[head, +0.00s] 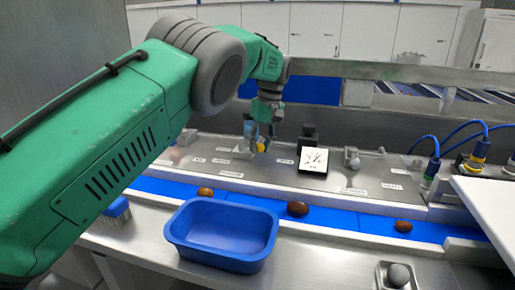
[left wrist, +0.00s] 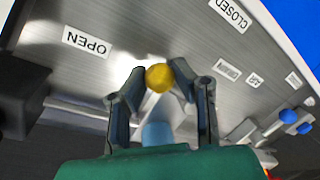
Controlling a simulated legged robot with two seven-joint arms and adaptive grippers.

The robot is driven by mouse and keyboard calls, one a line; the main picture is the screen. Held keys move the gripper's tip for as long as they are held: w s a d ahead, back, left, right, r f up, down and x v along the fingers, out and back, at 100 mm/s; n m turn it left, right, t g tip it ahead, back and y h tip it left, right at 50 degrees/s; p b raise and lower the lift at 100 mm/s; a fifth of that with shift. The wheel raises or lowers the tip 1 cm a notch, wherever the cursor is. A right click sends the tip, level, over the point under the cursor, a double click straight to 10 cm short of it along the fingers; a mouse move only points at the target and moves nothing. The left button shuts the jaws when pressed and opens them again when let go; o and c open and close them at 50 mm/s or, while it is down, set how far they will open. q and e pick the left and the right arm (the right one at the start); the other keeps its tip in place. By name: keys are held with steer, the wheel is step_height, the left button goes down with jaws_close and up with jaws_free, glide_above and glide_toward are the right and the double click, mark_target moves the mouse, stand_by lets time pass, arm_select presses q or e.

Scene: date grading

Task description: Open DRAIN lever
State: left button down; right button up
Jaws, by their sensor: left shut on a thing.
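My left gripper (head: 257,146) reaches down to the metal panel behind the belt. In the left wrist view its two fingers (left wrist: 158,80) are shut on a yellow ball knob (left wrist: 159,77), which also shows in the head view (head: 262,144). A white OPEN label (left wrist: 87,42) is on the panel to the left of the knob in the wrist view. A CLOSED label (left wrist: 229,14) is to its upper right, and a smaller label, apparently DRAIN (left wrist: 228,72), is to its right. The lever's shaft is mostly hidden by the gripper. My right gripper is out of view.
A square dial gauge (head: 314,161) stands right of the gripper, with a grey-knobbed lever (head: 352,157) beyond it. Blue knobs (left wrist: 286,116) show in the wrist view. Dates (head: 298,208) lie on the blue belt (head: 344,218), behind a blue tub (head: 221,235).

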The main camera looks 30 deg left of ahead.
arm_select(q)
steer(key=shift+w+a+r+n, duration=0.1)
steer(key=shift+w+r+n, duration=0.05)
steer(key=shift+w+n, duration=0.75)
steer(key=shift+s+r+n, duration=0.1)
steer(key=shift+s+n, duration=0.05)
steer(key=shift+n, duration=0.25)
steer(key=shift+r, duration=0.1)
steer(key=c, duration=1.3)
jaws_free()
steer(key=shift+w+f, duration=0.25)
steer(key=shift+f, duration=0.05)
steer(key=shift+s+a, duration=0.1)
steer(key=shift+s, duration=0.1)
